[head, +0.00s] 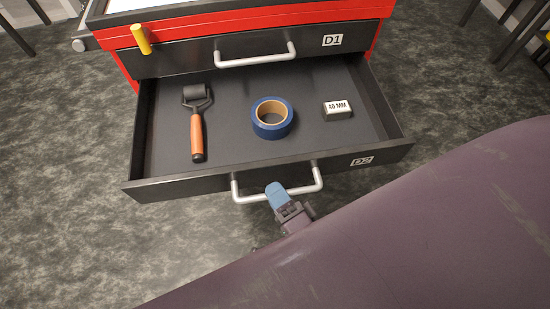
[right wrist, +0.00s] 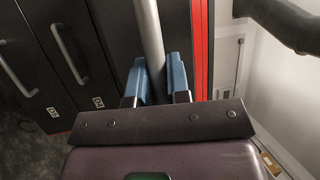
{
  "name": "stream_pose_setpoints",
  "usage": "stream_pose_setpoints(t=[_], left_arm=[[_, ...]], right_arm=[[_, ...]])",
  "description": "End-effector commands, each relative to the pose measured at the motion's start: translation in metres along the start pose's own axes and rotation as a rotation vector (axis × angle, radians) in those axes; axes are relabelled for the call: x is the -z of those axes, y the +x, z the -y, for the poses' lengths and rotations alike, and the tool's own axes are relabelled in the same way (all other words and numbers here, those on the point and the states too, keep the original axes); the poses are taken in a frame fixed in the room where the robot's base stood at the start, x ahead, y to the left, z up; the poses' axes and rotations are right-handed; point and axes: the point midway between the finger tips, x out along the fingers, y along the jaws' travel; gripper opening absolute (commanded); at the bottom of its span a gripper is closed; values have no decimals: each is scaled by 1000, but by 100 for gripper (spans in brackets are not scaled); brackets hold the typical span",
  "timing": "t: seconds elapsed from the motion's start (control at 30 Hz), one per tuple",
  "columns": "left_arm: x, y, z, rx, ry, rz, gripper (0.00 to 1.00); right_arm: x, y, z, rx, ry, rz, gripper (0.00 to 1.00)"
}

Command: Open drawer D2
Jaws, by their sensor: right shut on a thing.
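Drawer D2 (head: 340,150) is pulled well out of the red cabinet, and its inside shows in the head view. Its silver bar handle (head: 245,197) runs along the front panel. My right gripper (head: 276,192) has its blue fingers at the middle of that handle. In the right wrist view the blue fingers of my right gripper (right wrist: 158,80) are shut on either side of the silver handle bar (right wrist: 150,35). My left gripper is out of view.
D2 holds an orange-handled roller (head: 197,125), a blue tape roll (head: 272,118) and a small block marked 40 MM (head: 338,110). Drawer D1 (head: 180,58) above is shut, with a yellow piece (head: 141,38) at its left. Grey floor (head: 60,130) lies open at left.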

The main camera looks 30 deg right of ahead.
Motion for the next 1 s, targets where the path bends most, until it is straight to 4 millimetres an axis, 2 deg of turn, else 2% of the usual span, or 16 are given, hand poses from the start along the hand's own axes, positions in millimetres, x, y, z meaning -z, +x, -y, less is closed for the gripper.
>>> stream_pose_setpoints(t=[0.13, 0.17, 0.3, 0.33, 0.67, 0.83, 1.0], left_arm=[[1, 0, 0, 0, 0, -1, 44], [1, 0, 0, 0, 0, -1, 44], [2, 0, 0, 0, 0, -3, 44], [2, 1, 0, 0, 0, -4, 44], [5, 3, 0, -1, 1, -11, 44], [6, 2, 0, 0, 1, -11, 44], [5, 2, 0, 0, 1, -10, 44]], right_arm=[[0, 0, 0, 0, 0, 1, 0], [0, 0, 0, 0, 0, 1, 18], [0, 0, 0, 0, 0, 1, 40], [0, 0, 0, 0, 0, 1, 42], [0, -3, 0, -1, -1, 0, 42], [0, -23, -1, -3, -3, 2, 42], [0, -55, -1, -4, -2, 2, 42]])
